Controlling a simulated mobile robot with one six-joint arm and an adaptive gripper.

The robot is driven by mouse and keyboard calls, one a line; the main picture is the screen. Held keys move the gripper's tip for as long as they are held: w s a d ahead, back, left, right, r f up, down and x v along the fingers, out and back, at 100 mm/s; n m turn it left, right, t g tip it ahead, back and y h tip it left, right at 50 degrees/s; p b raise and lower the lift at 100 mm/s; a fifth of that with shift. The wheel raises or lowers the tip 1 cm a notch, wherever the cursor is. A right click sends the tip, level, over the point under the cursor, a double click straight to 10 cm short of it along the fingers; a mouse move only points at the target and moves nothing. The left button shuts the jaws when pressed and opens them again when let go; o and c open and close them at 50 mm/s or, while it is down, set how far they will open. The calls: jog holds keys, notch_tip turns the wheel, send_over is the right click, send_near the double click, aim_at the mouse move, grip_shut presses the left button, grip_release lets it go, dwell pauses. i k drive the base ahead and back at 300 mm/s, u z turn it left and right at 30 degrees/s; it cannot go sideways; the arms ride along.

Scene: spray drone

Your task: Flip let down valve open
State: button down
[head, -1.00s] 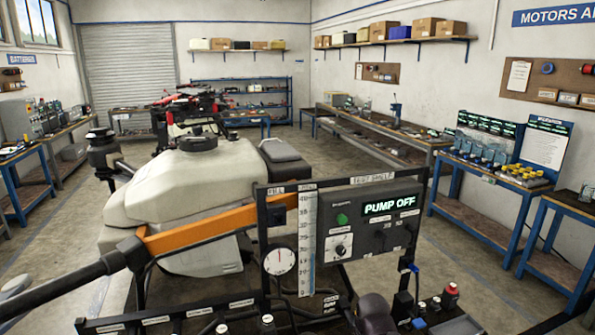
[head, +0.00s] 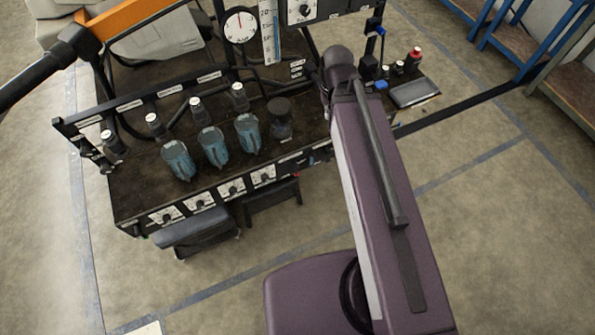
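No part in view is clearly readable as the let down valve. A black fitting (head: 370,70) with a blue piece (head: 381,85) below it stands at the right end of the test bench (head: 130,190); it may be a valve, but I cannot tell. A thin blue-tipped part (head: 381,31) stands just above it. The purple arm in the middle is mine; its far joint is left of these fittings. My gripper does not show, hidden beyond the arm or out of view. The round gauge (head: 240,25) has a red needle pointing about up.
Several clear blue-tinted cups (head: 213,145) stand along the bench under black nozzles (head: 239,97). Dials (head: 232,188) line its front edge. Small bottles, one red-capped (head: 413,60), and a grey tray (head: 414,92) sit at the right. Open floor lies right and in front.

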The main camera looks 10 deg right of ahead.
aim_at(294, 162)
jog(key=z, duration=0.9)
jog(key=k, duration=0.9)
jog(key=u, duration=0.9)
